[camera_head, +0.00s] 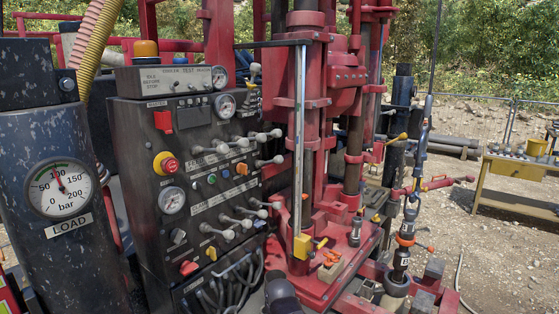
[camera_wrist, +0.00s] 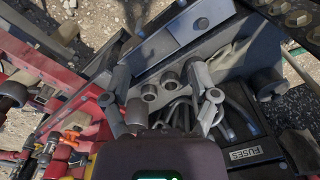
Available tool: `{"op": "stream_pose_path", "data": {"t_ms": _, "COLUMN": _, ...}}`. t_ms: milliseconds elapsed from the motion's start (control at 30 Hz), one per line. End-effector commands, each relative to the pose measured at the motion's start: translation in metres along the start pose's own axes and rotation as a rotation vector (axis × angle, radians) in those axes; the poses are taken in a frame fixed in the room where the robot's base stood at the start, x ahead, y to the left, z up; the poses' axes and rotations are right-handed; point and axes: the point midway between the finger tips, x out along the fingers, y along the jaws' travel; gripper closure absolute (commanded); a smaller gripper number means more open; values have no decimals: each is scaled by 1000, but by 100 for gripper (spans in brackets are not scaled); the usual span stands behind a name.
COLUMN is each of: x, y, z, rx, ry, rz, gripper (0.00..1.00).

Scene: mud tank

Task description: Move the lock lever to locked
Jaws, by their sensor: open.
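Which lever is the lock lever I cannot tell; no readable label names it. The control panel (camera_head: 140,190) carries an upper row of silver-knobbed levers (camera_head: 238,143) and a lower row (camera_head: 228,226). A separate lever with a yellowish knob (camera_head: 254,70) stands at the panel's upper right corner.
A dark column with a load gauge (camera_head: 62,188) stands at the left. The red drill mast (camera_head: 325,150) rises right of the panel. Hoses (camera_head: 235,285) hang below the panel; they also show in the wrist view (camera_wrist: 180,112). A yellow bench (camera_head: 515,180) stands on open gravel at the right.

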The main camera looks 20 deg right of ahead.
Motion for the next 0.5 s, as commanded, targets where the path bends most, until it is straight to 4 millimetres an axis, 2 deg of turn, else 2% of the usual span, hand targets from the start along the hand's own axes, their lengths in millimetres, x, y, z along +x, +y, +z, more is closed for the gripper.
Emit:
{"op": "stream_pose_path", "data": {"t_ms": 167, "x": -21, "y": -5, "z": -27, "rx": -36, "ry": 60, "rz": -99, "gripper": 21}}
{"op": "stream_pose_path", "data": {"t_ms": 267, "x": -38, "y": -10, "z": -50, "rx": -67, "ry": 125, "rz": -186, "gripper": 21}}
{"op": "stream_pose_path", "data": {"t_ms": 500, "x": -99, "y": -11, "z": -119, "rx": -127, "ry": 358, "rz": -411, "gripper": 21}}
